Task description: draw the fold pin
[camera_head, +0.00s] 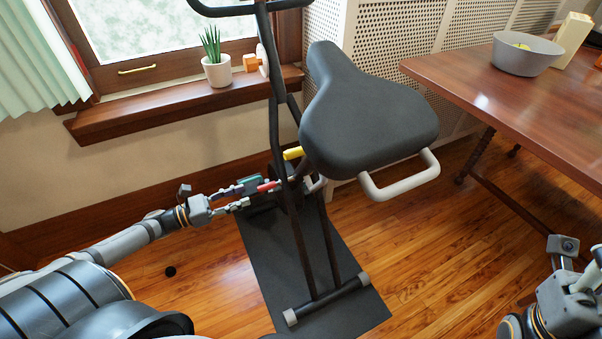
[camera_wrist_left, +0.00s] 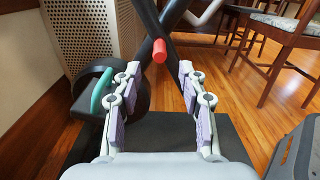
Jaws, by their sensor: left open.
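The fold pin is likely the red cylinder (camera_wrist_left: 159,50) where the bike's black frame tubes cross. In the head view the red pin (camera_head: 267,186) is small beside the tubes. My left gripper (camera_head: 247,195) points at it from the left. In the left wrist view its fingers (camera_wrist_left: 159,69) are spread, with the pin beyond and between the tips and nothing visibly held. The folding exercise bike has a dark seat (camera_head: 365,105) and stands on a black mat (camera_head: 352,318). My right gripper (camera_head: 578,292) is at the lower right edge; its fingers are not clear.
A teal part (camera_wrist_left: 101,89) is left of the gripper. The wooden table (camera_head: 480,85) bears a grey bowl (camera_head: 525,55). Floor between bike and table is clear.

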